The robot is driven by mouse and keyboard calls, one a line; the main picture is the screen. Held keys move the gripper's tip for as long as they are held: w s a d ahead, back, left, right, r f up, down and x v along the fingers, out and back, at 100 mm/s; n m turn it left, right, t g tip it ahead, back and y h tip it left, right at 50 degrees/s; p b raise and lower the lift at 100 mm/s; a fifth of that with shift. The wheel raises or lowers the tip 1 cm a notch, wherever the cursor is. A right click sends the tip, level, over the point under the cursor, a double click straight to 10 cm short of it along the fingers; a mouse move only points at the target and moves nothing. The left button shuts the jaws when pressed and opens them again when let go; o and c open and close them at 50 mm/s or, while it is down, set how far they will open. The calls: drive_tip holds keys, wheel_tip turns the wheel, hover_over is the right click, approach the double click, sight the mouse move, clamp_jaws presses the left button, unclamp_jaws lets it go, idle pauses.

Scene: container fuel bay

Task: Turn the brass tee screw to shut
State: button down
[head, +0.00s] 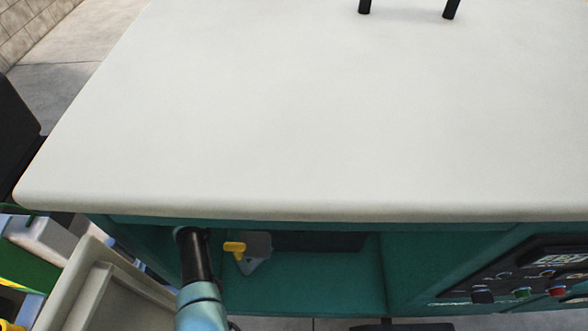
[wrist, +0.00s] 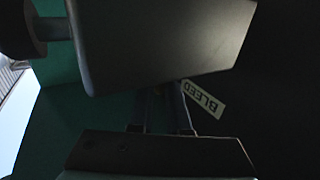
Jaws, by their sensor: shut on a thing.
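In the wrist view, my gripper (wrist: 161,97) reaches up from its dark palm with two thin fingers close together, beside a white BLEED label (wrist: 203,98). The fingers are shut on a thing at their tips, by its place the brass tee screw. A dark block hides the tips, and I cannot make out the screw itself or how far it is turned. In the head view, my arm goes down into the teal bay under the white top, and the gripper is out of sight.
The dark block (wrist: 160,40) with a round knob (wrist: 22,28) fills the upper wrist view. In the head view, a yellow handle (head: 234,248) sits on a grey bracket (head: 257,247) just right of my arm. A control panel (head: 530,275) is at right.

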drive_tip(key=shift+f, duration=0.15)
drive_tip(key=c, duration=0.9)
unclamp_jaws()
drive_tip(key=shift+r+p, duration=0.25)
drive_tip(key=shift+p, duration=0.3)
